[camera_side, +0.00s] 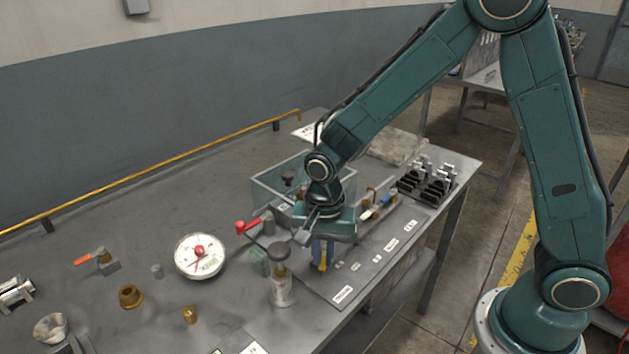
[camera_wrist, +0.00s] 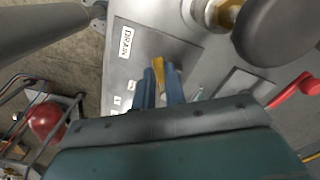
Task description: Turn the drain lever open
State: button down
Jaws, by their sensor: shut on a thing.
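The drain lever is a yellow handle (camera_wrist: 158,68) between the blue fingers of my gripper (camera_wrist: 161,86) in the wrist view. My gripper is shut on it. In the side view my gripper (camera_side: 322,250) points down at the panel, and the yellow lever (camera_side: 323,265) shows at its fingertips. A white label reading DRAIN (camera_wrist: 125,42) lies on the panel close to the lever. The lever's pivot and the valve under it are hidden by the fingers and gripper body.
A dark-knobbed cylinder (camera_side: 281,285) stands close left of my gripper. A red-ended lever (camera_side: 245,228) and a clear box (camera_side: 275,184) are behind it. A white gauge (camera_side: 200,256) lies further left. Black switches (camera_side: 428,182) stand at right. The panel's label strip is flat.

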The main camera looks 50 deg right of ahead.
jog(key=n, duration=0.2)
jog(key=s+d+n, duration=0.1)
jog(key=n, duration=0.2)
jog(key=shift+s+d+n, duration=0.2)
jog(key=shift+n, duration=0.1)
jog(key=n, duration=0.2)
jog(key=d+n, duration=0.1)
jog(key=n, duration=0.1)
jog(key=d+n, duration=0.1)
jog(key=shift+s+n, duration=0.25)
jog(key=shift+n, duration=0.15)
jog(key=c, duration=1.5)
grip_release()
jog(key=shift+o, duration=0.2)
jog(key=shift+r, duration=0.1)
notch_tip(320, 180, up, 14)
